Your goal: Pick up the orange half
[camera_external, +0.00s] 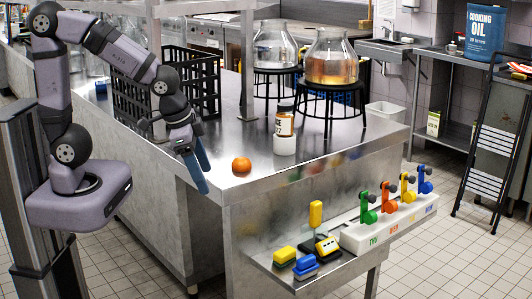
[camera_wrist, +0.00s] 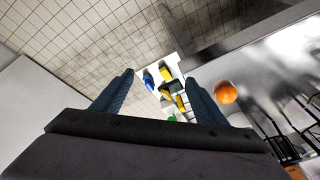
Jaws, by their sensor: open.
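The orange half (camera_external: 241,165) rests on the steel counter near its front left corner. It looks like a small round orange lump. In the wrist view the orange half (camera_wrist: 225,92) lies to the right of my fingers, outside the gap between them. My gripper (camera_external: 200,170) hangs beside the counter's left edge, to the left of the orange half and apart from it, with blue fingers pointing down. In the wrist view my gripper (camera_wrist: 160,85) has its two fingers spread wide with nothing between them.
A jar on a white base (camera_external: 285,130) stands right of the orange half. Two glass vessels (camera_external: 331,62) sit on black stands behind. A black crate (camera_external: 190,85) is behind my gripper. A lower shelf holds coloured levers (camera_external: 390,205) and blocks (camera_external: 305,266). The counter around the orange is clear.

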